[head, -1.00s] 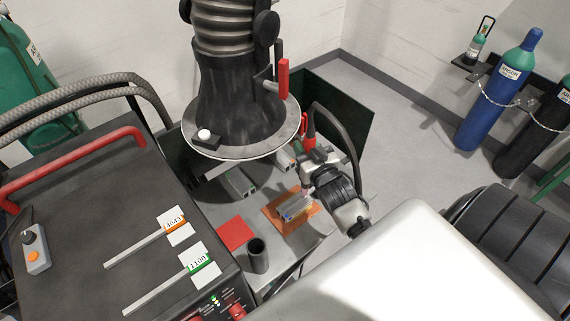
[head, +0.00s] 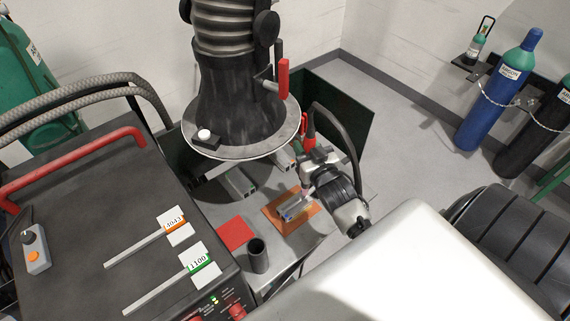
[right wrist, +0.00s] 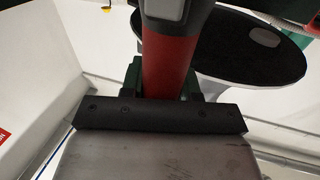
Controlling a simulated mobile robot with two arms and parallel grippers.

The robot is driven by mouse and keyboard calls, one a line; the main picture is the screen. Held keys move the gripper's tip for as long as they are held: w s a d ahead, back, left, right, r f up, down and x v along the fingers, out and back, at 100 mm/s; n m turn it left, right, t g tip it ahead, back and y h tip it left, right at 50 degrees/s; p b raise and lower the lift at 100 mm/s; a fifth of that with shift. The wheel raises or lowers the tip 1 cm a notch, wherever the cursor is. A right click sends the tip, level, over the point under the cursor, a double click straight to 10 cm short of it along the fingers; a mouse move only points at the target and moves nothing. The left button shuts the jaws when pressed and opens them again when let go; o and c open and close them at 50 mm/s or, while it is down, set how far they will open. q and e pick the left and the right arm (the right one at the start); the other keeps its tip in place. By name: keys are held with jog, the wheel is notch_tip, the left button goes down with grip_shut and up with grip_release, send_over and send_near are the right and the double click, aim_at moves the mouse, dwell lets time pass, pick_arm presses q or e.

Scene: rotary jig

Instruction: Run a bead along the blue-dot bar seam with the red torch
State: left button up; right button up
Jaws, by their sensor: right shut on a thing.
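The red torch (head: 309,128) is held upright in my right gripper (head: 309,158), and its dark cable arches to the right. In the right wrist view its red handle (right wrist: 168,65) sits between the jaws, which are shut on it. A grey bar piece (head: 293,209) with a blue mark at its left end lies on the orange plate (head: 275,217). The gripper is just above and behind the bar's right end. The torch tip and its exact gap to the seam are too small to tell. My left gripper is not in view.
A large dark extraction hood (head: 240,130) with a round pale rim hangs behind the work. Other grey bars (head: 238,182) lie below it. A red plate (head: 235,233) and a dark cup (head: 258,256) are at the left. Dark green screens stand behind the table.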

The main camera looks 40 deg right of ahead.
aim_at(307, 133)
jog(key=shift+r, duration=0.1)
jog(key=shift+r+p, duration=0.8)
jog(key=shift+r, duration=1.7)
